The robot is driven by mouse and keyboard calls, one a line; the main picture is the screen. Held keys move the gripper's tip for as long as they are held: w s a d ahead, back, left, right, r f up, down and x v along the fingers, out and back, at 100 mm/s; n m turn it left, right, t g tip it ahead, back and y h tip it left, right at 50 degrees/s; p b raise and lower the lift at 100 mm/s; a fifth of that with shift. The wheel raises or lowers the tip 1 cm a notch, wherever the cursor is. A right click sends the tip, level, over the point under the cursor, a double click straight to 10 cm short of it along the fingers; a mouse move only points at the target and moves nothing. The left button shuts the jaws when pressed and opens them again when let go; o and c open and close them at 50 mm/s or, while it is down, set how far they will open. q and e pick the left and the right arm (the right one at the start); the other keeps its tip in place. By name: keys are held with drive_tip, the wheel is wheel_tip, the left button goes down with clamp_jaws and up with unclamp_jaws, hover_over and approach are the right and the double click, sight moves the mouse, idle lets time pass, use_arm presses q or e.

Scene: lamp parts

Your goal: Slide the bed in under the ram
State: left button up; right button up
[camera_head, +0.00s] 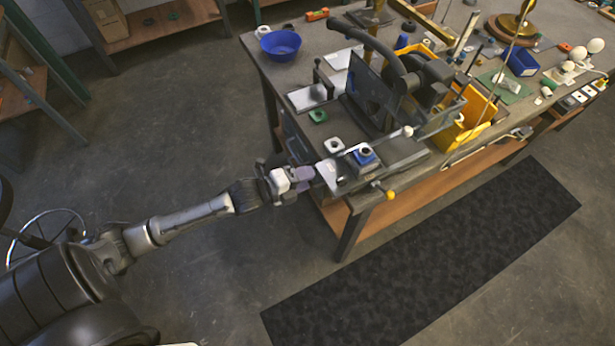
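My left gripper (306,178) reaches in from the left to the front left corner of the bench. Its fingertips are at or close to the near end of a pale metal plate, which looks like the bed (329,176). I cannot tell whether they touch it or whether the fingers are shut. A blue block with a pale ring (364,155) sits at the bed's right part. The dark press (388,84) with a curved frame stands behind it. Its ram is not clearly distinguishable. The bed's blue block is in front of the press frame. My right gripper is not in view.
A yellow ball knob (390,195) sticks out past the bench's front edge, and a white ball knob (408,131) is beside the press. A green part (318,116), a blue bowl (280,45) and yellow bins (474,118) crowd the bench. The floor mat (430,260) is clear.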

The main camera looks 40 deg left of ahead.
use_arm(q)
drive_tip(key=shift+w+d+f, duration=0.1)
drive_tip(key=shift+w+d, duration=0.1)
drive_tip(key=shift+w, duration=0.25)
clamp_jaws()
idle(0.4)
